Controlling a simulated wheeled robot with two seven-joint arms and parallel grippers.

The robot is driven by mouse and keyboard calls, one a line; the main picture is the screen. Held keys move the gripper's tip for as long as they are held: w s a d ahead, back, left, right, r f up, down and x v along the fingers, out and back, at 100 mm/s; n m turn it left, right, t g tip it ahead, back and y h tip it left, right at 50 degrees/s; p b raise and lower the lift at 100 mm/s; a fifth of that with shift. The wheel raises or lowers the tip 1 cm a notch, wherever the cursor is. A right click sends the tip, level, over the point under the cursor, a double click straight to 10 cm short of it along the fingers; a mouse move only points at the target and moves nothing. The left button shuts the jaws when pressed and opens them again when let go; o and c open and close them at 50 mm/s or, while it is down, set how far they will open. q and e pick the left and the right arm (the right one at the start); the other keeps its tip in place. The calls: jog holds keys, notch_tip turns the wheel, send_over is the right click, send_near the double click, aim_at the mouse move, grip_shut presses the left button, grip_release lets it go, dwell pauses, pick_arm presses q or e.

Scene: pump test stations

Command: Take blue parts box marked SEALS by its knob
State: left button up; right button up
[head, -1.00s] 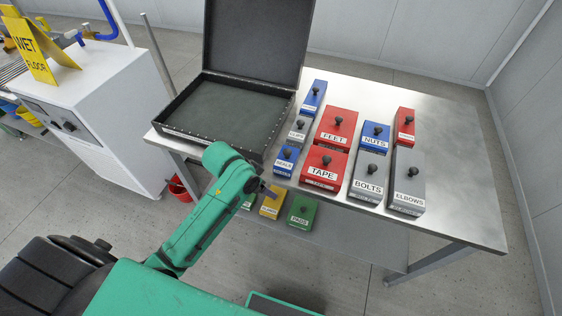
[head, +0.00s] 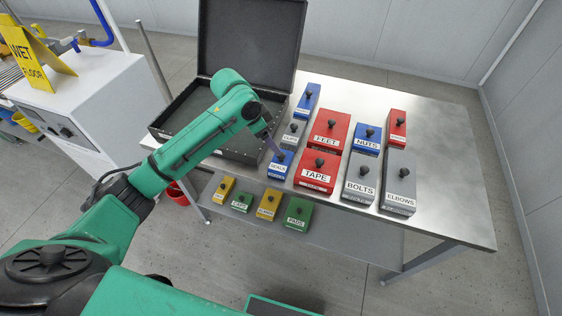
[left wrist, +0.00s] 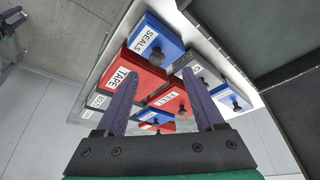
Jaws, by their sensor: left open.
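The blue box marked SEALS (head: 281,166) stands on the table's near edge, left of the red TAPE box, with a dark knob on top. It also shows in the left wrist view (left wrist: 152,38), its label toward the top. My left gripper (head: 274,147) is open and empty, its fingers just above and behind the SEALS box in the head view. In the left wrist view the two purple fingers (left wrist: 160,75) are spread apart, with the SEALS box beyond their tips. A small green and purple part at the top left corner looks like my right gripper (left wrist: 14,18); its jaws are unclear.
A grey CLIPS box (head: 292,134), a red TAPE box (head: 317,172) and a red FEET box (head: 327,130) stand close by. An open black case (head: 240,147) lies to the left, its lid raised. The table's right side (head: 445,160) is clear. A lower shelf holds several small boxes.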

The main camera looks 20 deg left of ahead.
aim_at(281, 161)
pick_arm(q)
jog(key=x, duration=0.3)
jog(key=p+x, duration=0.1)
jog(key=x, duration=0.2)
jog(key=shift+d+f, duration=0.3)
jog(key=shift+d, duration=0.05)
grip_shut()
dwell(0.9)
